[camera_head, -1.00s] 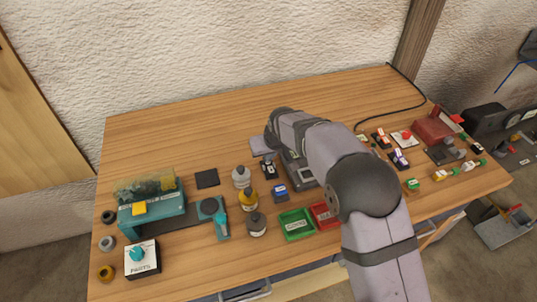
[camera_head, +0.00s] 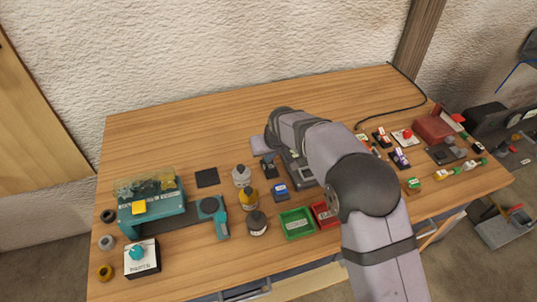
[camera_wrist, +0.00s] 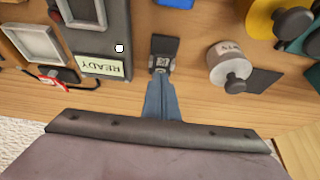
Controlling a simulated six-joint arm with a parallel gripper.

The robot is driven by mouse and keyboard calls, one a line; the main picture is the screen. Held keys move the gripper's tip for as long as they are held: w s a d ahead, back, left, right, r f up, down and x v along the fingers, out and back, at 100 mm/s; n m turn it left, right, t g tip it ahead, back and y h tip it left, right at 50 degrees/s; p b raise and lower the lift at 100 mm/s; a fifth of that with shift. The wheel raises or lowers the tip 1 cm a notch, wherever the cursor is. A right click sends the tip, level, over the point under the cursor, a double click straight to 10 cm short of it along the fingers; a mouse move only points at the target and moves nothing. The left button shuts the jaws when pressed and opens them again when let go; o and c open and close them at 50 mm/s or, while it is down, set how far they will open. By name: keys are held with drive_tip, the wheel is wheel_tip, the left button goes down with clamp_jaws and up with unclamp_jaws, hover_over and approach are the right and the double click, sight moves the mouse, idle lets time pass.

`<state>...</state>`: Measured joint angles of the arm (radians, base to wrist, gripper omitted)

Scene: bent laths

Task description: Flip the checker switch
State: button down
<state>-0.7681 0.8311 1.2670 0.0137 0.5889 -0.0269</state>
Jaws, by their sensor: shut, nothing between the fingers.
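A small black block (camera_wrist: 163,48) with a grey, marked square piece at its near end lies just beyond my fingertips in the wrist view. It looks like a switch, but its label is not legible. In the head view the block (camera_head: 269,172) sits left of the grey checker-like device (camera_head: 297,172). That device (camera_wrist: 98,65) carries a READY label in the wrist view and is partly hidden by my arm in the head view. My gripper (camera_wrist: 159,75) is shut and empty, its tips at the marked piece; I cannot tell whether they touch it.
Green (camera_head: 296,235) and red (camera_head: 316,223) trays lie in front. A teal machine (camera_head: 165,212) stands at the left.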

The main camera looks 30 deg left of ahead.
sight(270, 165)
drive_tip(key=shift+s+d, duration=0.45)
drive_tip(key=shift+r+p, duration=0.5)
drive_tip(key=shift+r, duration=0.35)
wheel_tip(270, 165, up, 12)
drive_tip(key=shift+r, duration=0.2)
idle(0.3)
drive_tip(key=s+d+f+m+g+h, duration=0.1)
drive_tip(key=s+d+f+m, duration=0.15)
drive_tip(key=d, duration=1.05)
drive_tip(key=s+d+f+m+h, duration=0.1)
drive_tip(key=d+f+m+h, duration=0.15)
drive_tip(key=d, duration=1.15)
drive_tip(key=s+d+f+m+g, duration=0.1)
drive_tip(key=s+d+f+m, duration=0.1)
drive_tip(key=s+d, duration=0.6)
drive_tip(key=s+d+f+m+g, duration=0.1)
drive_tip(key=s+d+f+m, duration=0.1)
drive_tip(key=s+d+f, duration=0.3)
drive_tip(key=s+d, duration=0.3)
drive_tip(key=s, duration=0.3)
drive_tip(key=shift+d+g, duration=0.15)
drive_tip(key=shift+g, duration=0.15)
